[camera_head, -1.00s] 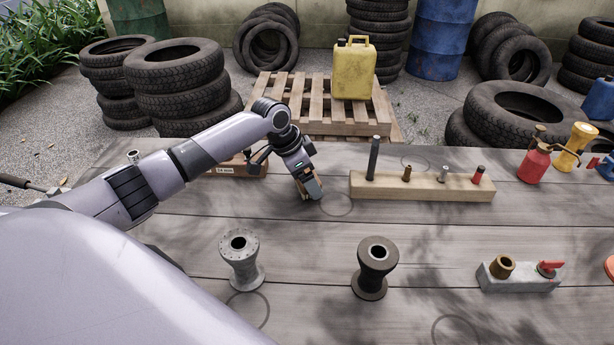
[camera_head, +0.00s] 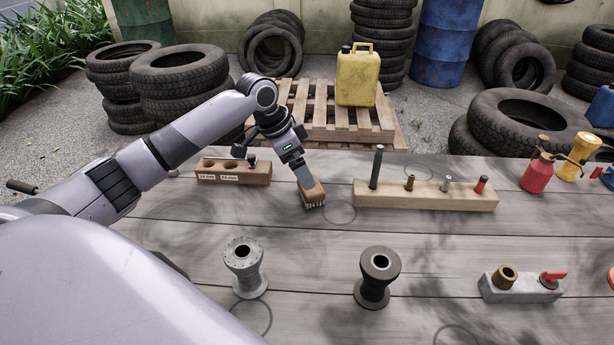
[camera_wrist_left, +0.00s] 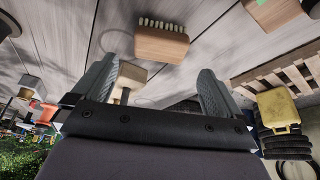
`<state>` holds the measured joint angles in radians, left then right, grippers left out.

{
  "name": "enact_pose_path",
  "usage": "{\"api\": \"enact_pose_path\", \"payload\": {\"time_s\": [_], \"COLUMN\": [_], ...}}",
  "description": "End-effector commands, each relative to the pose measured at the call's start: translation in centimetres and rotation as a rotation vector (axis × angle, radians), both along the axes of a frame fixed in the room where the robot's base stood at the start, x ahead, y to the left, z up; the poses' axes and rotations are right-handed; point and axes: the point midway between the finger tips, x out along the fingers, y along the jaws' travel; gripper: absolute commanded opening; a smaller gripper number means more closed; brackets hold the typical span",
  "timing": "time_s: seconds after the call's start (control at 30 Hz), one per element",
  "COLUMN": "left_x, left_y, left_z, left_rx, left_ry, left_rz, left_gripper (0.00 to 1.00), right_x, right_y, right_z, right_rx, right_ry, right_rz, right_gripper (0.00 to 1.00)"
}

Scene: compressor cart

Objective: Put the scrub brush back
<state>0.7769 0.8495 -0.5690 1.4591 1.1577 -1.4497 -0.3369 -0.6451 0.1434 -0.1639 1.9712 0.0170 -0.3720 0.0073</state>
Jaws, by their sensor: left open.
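The scrub brush (camera_head: 312,192) has a brown wooden block and pale bristles. It is at the middle of the table, bristles downward, beside a drawn circle (camera_head: 339,212). My left gripper (camera_head: 304,175) is right behind and above it in the head view, partly overlapping its top edge. In the left wrist view the brush (camera_wrist_left: 162,45) lies beyond the two spread fingers (camera_wrist_left: 153,85), with a visible gap and nothing gripped. My right gripper is not in view.
A wooden block with pegs (camera_head: 425,196) stands right of the brush, and a labelled holed block (camera_head: 233,172) left. A grey spool (camera_head: 243,268), a dark spool (camera_head: 377,278) and a grey valve block (camera_head: 520,286) stand in front. A red can (camera_head: 537,172) is at right.

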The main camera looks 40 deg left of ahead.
Motion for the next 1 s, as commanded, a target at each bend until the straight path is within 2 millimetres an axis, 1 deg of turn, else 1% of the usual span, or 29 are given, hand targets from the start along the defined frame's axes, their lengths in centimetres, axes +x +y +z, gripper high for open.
{"api": "enact_pose_path", "payload": {"time_s": [0.03,0.1,0.2,0.3,0.73,1.0], "left_x": [-0.3,-0.7,-1.0,-1.3,-1.4,-1.4], "left_y": [0.3,0.5,0.8,0.9,1.0,1.0], "left_z": [1.1,2.2,3.3,3.9,4.1,4.1], "left_rx": [0.002,0.002,0.001,0.000,0.000,0.000], "left_ry": [-0.004,-0.003,-0.002,-0.002,0.000,0.000], "left_rz": [0.001,-0.001,0.000,-0.001,-0.001,-0.001], "left_gripper": [1.00,1.00,1.00,1.00,1.00,1.00], "right_x": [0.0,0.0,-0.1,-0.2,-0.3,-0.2], "right_y": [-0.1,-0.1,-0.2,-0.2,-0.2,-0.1], "right_z": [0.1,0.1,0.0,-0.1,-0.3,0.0], "right_rx": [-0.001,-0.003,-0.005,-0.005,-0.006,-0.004], "right_ry": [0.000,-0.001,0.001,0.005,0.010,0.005], "right_rz": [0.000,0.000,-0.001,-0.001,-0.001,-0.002], "right_gripper": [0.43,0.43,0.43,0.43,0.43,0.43]}}
